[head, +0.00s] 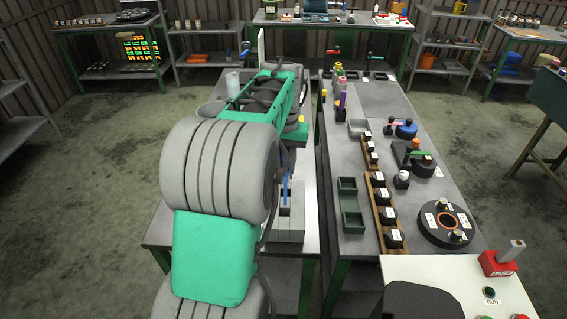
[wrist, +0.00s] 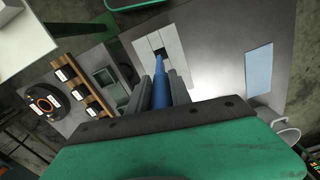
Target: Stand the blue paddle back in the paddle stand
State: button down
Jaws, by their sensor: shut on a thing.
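The blue paddle (wrist: 160,88) is between the two dark fingers of my gripper (wrist: 160,80), which is shut on it. The paddle points away from the wrist camera toward the paddle stand (wrist: 174,42), a light grey block with a dark slot. Its far end overlaps the slot in the wrist view; I cannot tell whether it is inside or above. In the head view a strip of the blue paddle (head: 287,187) shows nearly upright over the grey stand (head: 289,226). My arm hides the gripper there.
A light blue sheet (wrist: 259,72) and a grey bowl (wrist: 284,136) lie on the stand's table. Bare tabletop lies between stand and sheet.

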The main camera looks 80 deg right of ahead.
aim_at(284, 173)
notch_tip(284, 173, down, 12)
jog(key=b, duration=0.8)
jog(key=shift+r, duration=0.2)
jog(key=shift+w, duration=0.1)
jog(key=c, duration=1.1)
grip_release()
notch_tip(284, 173, up, 8)
jog(key=shift+f+b, duration=0.1)
jog(key=shift+b, duration=0.35)
